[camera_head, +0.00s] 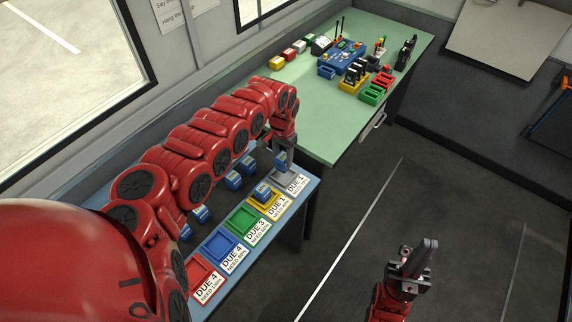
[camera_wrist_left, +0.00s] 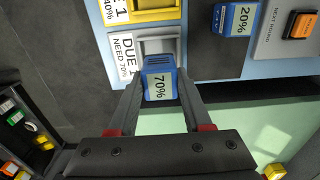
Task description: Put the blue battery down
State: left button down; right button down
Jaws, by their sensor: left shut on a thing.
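My left gripper (camera_head: 283,163) is shut on a blue battery (camera_head: 281,159). In the left wrist view the battery (camera_wrist_left: 160,84) is marked 70% and sits between the two fingertips (camera_wrist_left: 159,72). It is over the near edge of a grey tray (camera_wrist_left: 172,31), whose label reads NEED 70%. In the head view the grey tray (camera_head: 299,181) is at the right end of the tray row. I cannot tell whether battery and tray touch. My right gripper (camera_head: 425,246) is low at the right over the floor, far from the trays; its finger gap is unclear.
A yellow tray (camera_head: 278,212) holding a blue battery (camera_head: 262,194) is next to the grey one. Green (camera_head: 261,228), blue (camera_head: 232,257) and red trays follow. Loose batteries (camera_head: 233,180) lie behind. An orange button (camera_wrist_left: 301,25) is nearby. A green bench (camera_head: 318,125) adjoins.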

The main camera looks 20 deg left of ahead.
aim_at(283, 166)
pick_arm(q)
notch_tip(283, 166, down, 4)
jog(key=shift+s+d+r, duration=0.1)
jog(key=shift+d+r, duration=0.05)
jog(key=shift+r, duration=0.05)
jog(key=shift+a+f+p, duration=0.2)
jog(key=shift+f+p, duration=0.1)
jog(key=shift+f, duration=0.1)
jog(key=shift+c, duration=1.7)
grip_release()
jog(key=shift+f, duration=0.15)
